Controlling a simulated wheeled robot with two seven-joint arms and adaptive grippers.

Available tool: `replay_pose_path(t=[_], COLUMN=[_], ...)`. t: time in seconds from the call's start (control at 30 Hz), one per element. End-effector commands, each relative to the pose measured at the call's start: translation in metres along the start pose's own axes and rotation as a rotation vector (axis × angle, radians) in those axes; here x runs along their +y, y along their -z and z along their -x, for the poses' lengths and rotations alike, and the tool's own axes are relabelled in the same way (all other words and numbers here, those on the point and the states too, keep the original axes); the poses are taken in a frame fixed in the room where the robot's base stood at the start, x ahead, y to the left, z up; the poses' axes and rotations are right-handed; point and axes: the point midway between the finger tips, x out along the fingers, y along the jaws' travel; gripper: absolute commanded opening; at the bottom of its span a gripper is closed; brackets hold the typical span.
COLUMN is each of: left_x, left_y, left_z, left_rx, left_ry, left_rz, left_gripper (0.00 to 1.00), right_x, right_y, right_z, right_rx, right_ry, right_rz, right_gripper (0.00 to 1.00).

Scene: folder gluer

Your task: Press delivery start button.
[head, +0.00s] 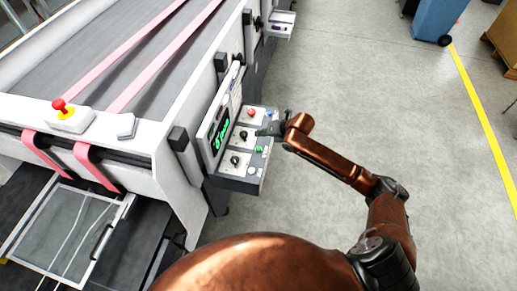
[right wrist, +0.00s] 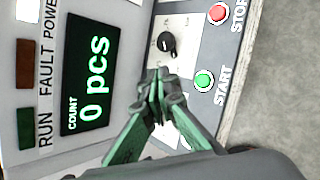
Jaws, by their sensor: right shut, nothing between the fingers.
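The control panel (head: 236,177) is on the side of the machine. In the right wrist view, a green button (right wrist: 204,79) labelled START sits below a red button (right wrist: 218,13) labelled STOP. The green button (head: 259,149) and the red button (head: 251,112) also show in the head view. My right gripper (right wrist: 157,86) is shut and empty, with its tips over the panel, left of the green button and below a black knob (right wrist: 167,43). In the head view the right gripper (head: 266,131) is at the panel's right side. I cannot tell whether it touches the panel. My left gripper is out of view.
A display (right wrist: 88,80) reads "COUNT 0 pcs", beside RUN, FAULT and POWER lamps. A red emergency knob (head: 60,104) stands on the machine's frame at left. Open grey floor lies to the right, with a blue bin (head: 437,18) far back.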

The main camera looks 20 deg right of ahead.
Motion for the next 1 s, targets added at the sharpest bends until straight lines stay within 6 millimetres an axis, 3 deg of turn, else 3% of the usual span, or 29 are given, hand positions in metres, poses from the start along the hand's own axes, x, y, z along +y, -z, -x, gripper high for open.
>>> replay_pose_path(t=[0.57, 1.0], left_x=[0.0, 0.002], left_y=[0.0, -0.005], left_z=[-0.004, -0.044], left_rx=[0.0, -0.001], left_ry=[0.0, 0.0], left_rz=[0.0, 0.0], left_gripper=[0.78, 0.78], right_x=[-0.002, -0.029], right_y=[-0.002, 0.023], right_z=[-0.002, -0.038], right_rx=[-0.003, -0.003], right_ry=[-0.002, -0.002], right_rz=[0.024, 0.023], right_gripper=[0.0, 0.0])
